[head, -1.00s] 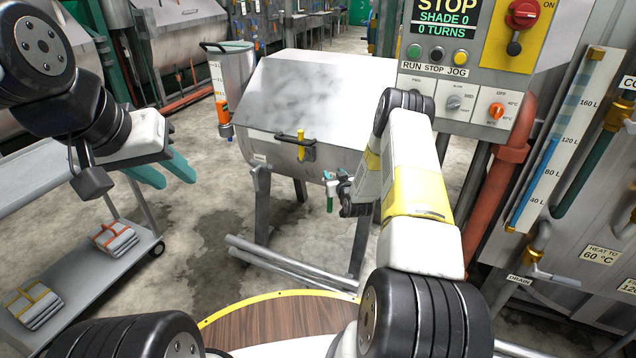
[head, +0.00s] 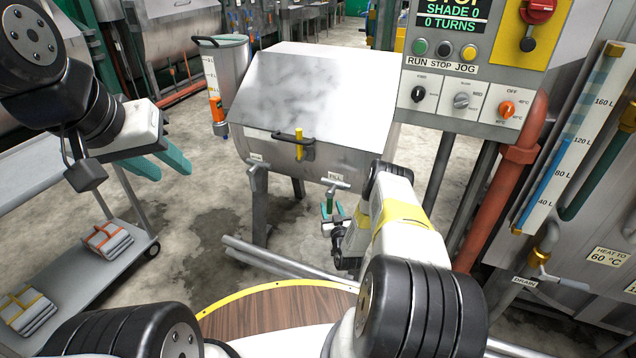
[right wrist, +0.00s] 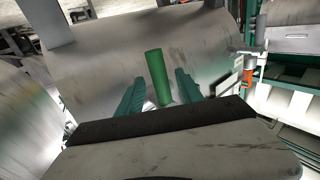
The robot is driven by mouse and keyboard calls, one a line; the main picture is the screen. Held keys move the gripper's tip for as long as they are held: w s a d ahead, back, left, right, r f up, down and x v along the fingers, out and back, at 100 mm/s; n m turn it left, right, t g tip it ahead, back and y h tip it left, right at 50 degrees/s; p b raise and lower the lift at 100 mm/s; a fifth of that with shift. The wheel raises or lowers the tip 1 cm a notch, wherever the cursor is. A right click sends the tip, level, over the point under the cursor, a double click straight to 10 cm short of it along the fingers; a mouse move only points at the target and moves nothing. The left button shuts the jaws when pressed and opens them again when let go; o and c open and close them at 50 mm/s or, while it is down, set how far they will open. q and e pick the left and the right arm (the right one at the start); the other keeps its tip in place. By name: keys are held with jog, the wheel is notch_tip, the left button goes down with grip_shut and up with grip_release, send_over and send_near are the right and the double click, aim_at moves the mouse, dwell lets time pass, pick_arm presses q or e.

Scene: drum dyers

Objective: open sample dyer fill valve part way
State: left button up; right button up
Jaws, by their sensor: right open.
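The sample dyer (head: 290,105) is a small metal drum with a sloped lid, on legs in the middle of the head view. Its fill valve, with a small label (head: 335,177), sits at the lower right front. The green valve handle (head: 329,203) hangs down; it also shows upright in the right wrist view (right wrist: 157,75). My right gripper (head: 333,213) is open around the handle. In the right wrist view its teal fingers (right wrist: 160,88) stand either side of the handle, with gaps showing. My left gripper (head: 161,165) is open and empty, far left of the dyer.
A control panel (head: 455,110) and a large vat with pipes (head: 500,185) stand to the right. A grey cart (head: 80,270) with folded cloths is at the left. Metal pipes (head: 270,262) lie low before the dyer. Floor between cart and dyer is clear.

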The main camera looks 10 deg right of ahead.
aim_at(328, 199)
jog(key=w, duration=0.5)
grip_shut()
dwell(1.4)
